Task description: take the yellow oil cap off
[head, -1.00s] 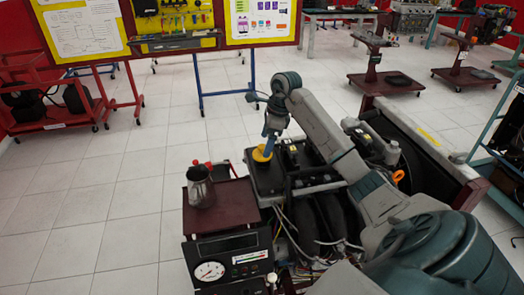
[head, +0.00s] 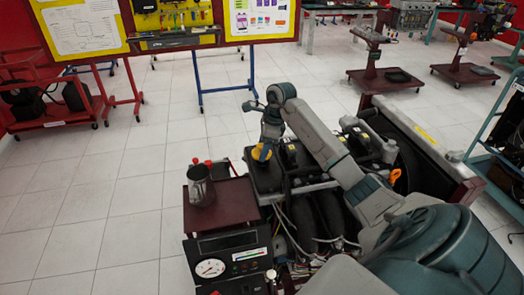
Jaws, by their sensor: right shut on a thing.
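The yellow oil cap (head: 257,154) sits on top of the dark engine cover (head: 266,178) near the centre of the head view. The fingers hide part of the cap. I cannot tell whether the cap is still seated on the engine or slightly lifted. My left gripper is not in view.
A metal jug (head: 201,185) stands on the dark red tray (head: 232,205) left of the engine. A gauge panel (head: 230,258) is below it. Red-handled items stand behind the jug. White tiled floor (head: 110,215) is clear on the left.

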